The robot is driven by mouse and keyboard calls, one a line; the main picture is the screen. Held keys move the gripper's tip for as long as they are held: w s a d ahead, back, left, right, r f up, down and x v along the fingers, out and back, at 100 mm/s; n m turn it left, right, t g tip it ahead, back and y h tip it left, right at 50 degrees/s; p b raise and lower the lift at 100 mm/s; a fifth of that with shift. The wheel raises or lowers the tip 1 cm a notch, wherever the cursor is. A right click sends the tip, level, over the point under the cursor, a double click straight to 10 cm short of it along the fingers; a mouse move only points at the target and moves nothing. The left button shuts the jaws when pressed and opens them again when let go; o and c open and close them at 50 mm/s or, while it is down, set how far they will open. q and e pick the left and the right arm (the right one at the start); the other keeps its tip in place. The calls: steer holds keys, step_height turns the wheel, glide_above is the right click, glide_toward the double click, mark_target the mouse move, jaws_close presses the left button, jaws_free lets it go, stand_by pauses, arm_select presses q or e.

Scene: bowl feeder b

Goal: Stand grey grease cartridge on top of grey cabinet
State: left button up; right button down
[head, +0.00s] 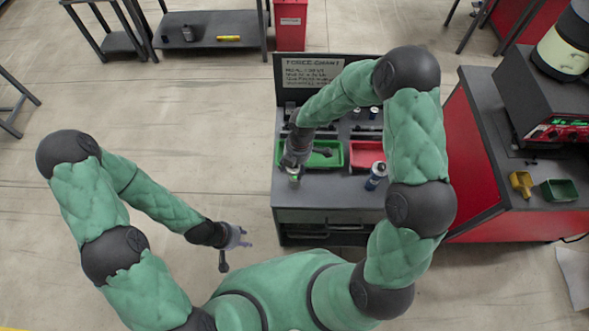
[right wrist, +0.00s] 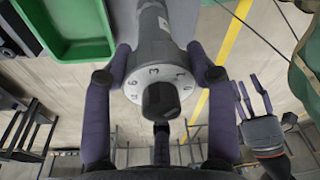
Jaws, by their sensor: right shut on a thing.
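The grey grease cartridge (right wrist: 152,45) is in my right gripper. In the right wrist view its end carries a numbered dial and a black knob, with purple fingers (right wrist: 160,88) on both sides of it. In the head view my right gripper (head: 291,165) is over the left front of the grey bench; a small grey thing with a green spot (head: 294,179) shows at its tips, and I cannot tell whether it is the cartridge. No separate grey cabinet is clear to me. My left gripper (head: 238,242) is open and empty, left of the bench, and also shows in the right wrist view (right wrist: 255,100).
The bench (head: 325,198) holds a green tray (head: 334,147), a red tray (head: 366,150) and a blue can (head: 376,172). A dark-topped red counter (head: 480,130) with a dark grey machine (head: 535,95) stands right.

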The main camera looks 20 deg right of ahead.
steer(key=shift+f, duration=1.05)
steer(key=shift+f, duration=0.15)
steer(key=shift+c, duration=1.9)
jaws_free()
steer(key=r, duration=0.4)
steer(key=d+r, duration=0.1)
steer(key=r, duration=0.3)
steer(key=r+p, duration=0.1)
steer(key=r, duration=0.3)
steer(key=shift+w+d+r, duration=0.15)
steer(key=shift+w+d, duration=0.05)
steer(key=shift+d, duration=0.1)
